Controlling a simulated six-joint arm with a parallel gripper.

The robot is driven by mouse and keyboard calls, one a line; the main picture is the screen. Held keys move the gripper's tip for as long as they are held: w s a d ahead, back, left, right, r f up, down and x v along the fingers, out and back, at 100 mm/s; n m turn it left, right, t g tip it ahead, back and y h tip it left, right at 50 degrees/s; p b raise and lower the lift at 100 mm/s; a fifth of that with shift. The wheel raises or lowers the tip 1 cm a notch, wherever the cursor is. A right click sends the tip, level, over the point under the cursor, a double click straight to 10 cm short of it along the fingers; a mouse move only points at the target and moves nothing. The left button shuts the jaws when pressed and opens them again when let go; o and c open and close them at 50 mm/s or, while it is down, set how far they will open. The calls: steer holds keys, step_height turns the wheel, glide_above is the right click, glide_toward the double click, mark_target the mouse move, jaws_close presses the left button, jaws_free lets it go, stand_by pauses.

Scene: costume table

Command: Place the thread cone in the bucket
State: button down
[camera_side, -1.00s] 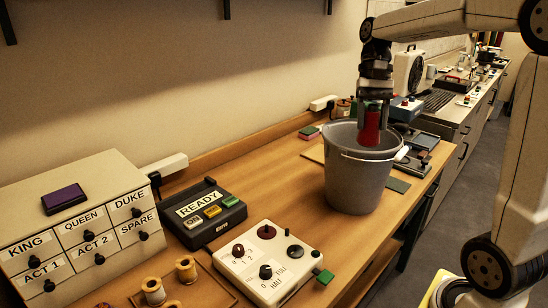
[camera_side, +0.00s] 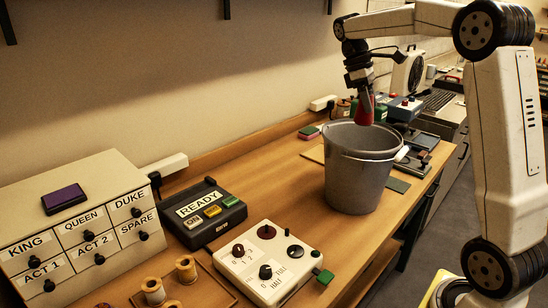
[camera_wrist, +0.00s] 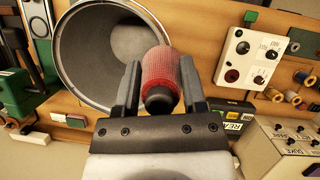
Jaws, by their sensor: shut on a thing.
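The thread cone is red (camera_side: 364,109) and hangs from my gripper (camera_side: 362,92) above the mouth of the bucket in the side view. In the wrist view the red thread cone (camera_wrist: 161,72) sits between the two dark fingers of my gripper (camera_wrist: 158,85), which is shut on it. The grey bucket (camera_side: 357,184) stands upright on the table, its handle at the rim. In the wrist view the bucket's open mouth (camera_wrist: 82,62) lies beyond and left of the cone. The part of the bucket's inside that shows looks empty; its bottom is partly hidden.
A white control box with knobs (camera_side: 267,261) and a black READY box (camera_side: 204,212) stand left of the bucket. A labelled drawer cabinet (camera_side: 84,222) and thread spools (camera_side: 186,268) are farther left. Small devices (camera_side: 416,143) stand close behind the bucket at right.

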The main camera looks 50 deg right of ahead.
steer(key=w+d+n+t+h, duration=0.2)
steer(key=w+d+n, duration=0.1)
steer(key=d+n, duration=0.4)
steer(key=w+d+n+t+h, duration=0.25)
steer(key=d+n, duration=0.25)
steer(key=n, duration=0.3)
step_height(320, 180, down, 27)
steer(key=shift+y, duration=0.45)
steer(key=shift+w+d+f, duration=0.1)
steer(key=shift+f, duration=0.1)
steer(key=shift+f, duration=1.75)
steer(key=shift+f, duration=0.2)
steer(key=shift+c, duration=0.7)
jaws_free()
steer(key=shift+r, duration=0.1)
